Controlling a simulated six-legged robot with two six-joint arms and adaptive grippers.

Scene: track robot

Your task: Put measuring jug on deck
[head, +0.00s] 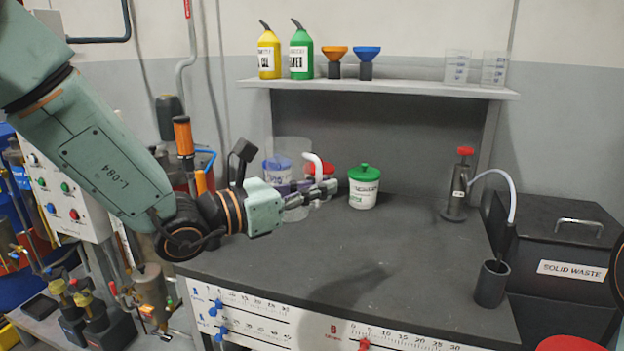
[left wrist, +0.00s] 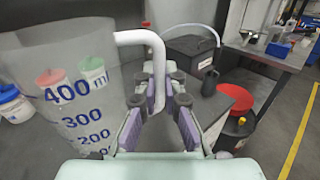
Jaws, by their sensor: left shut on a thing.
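The measuring jug is clear, with blue volume marks and a white handle. It fills the left of the left wrist view (left wrist: 75,125); in the head view its see-through body (head: 291,152) is partly hidden behind my left gripper. My left gripper (head: 325,190) is shut on the white handle, which rises between its fingers in the left wrist view (left wrist: 158,90). The jug looks upright. I cannot tell whether its base touches the dark bench top (head: 400,250). No surface marked as a deck can be made out. My right gripper is not in view.
A green-lidded tub (head: 364,190) stands just right of the gripper; blue-lidded (head: 278,168) and red-lidded tubs are behind the jug. A red-topped pump (head: 457,190) and a black cup (head: 491,284) stand at right. Above is a shelf (head: 400,90). The bench's front middle is clear.

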